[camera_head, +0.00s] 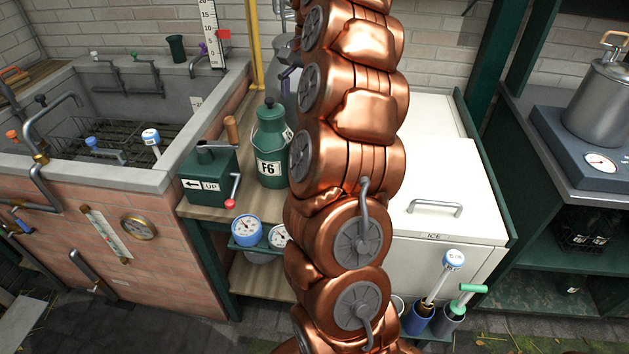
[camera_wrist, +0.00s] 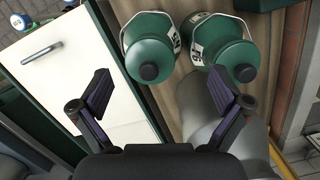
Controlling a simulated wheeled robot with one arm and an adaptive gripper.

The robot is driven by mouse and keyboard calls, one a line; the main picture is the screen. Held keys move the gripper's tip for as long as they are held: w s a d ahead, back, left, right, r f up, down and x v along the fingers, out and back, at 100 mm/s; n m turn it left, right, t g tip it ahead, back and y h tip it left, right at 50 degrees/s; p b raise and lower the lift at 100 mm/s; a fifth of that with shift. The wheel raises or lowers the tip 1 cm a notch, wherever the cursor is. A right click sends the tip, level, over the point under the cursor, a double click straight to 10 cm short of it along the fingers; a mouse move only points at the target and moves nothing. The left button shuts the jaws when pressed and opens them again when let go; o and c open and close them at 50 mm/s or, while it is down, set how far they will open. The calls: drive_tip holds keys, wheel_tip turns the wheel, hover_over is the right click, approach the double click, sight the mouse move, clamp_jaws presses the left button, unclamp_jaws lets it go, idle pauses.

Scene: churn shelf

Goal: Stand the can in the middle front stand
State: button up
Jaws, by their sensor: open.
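In the head view a green can labelled F6 (camera_head: 271,160) stands upright on a wooden shelf, left of my copper arm. In the wrist view two green cans with white labels stand side by side: a left one (camera_wrist: 150,50) and a right one (camera_wrist: 217,50), whose label seems to read F6. My gripper (camera_wrist: 160,74) is open and empty. Its dark fingers are spread apart above the cans, and the left can's cap shows between them. In the head view my arm hides most of the gripper and the second can. I cannot make out the middle front stand.
A grey metal can (camera_wrist: 203,112) is close to the right finger.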

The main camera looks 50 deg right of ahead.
drive_tip(key=shift+s+d+f+m, duration=0.15)
drive_tip(key=shift+d+m, duration=0.25)
drive_tip(key=shift+d, duration=0.5)
drive_tip(key=shift+s+d+f, duration=0.1)
drive_tip(key=shift+d+f, duration=0.1)
drive_tip(key=shift+d, duration=0.25)
drive_tip(key=shift+a+f, duration=0.25)
drive_tip(key=shift+f, duration=0.9)
drive_tip(key=shift+s, duration=0.1)
drive_tip(key=shift+f, duration=0.15)
drive_tip(key=shift+s+a+f+p, duration=0.1)
drive_tip(key=shift+f+p, duration=0.15)
drive_tip(key=shift+f, duration=0.35)
drive_tip(key=shift+s+a+f+p, duration=0.1)
drive_tip(key=shift+f+p, duration=0.1)
drive_tip(key=shift+f, duration=0.35)
drive_tip(key=shift+a+f, duration=0.2)
drive_tip(key=shift+f, duration=1.05)
drive_tip(key=c, duration=1.9)
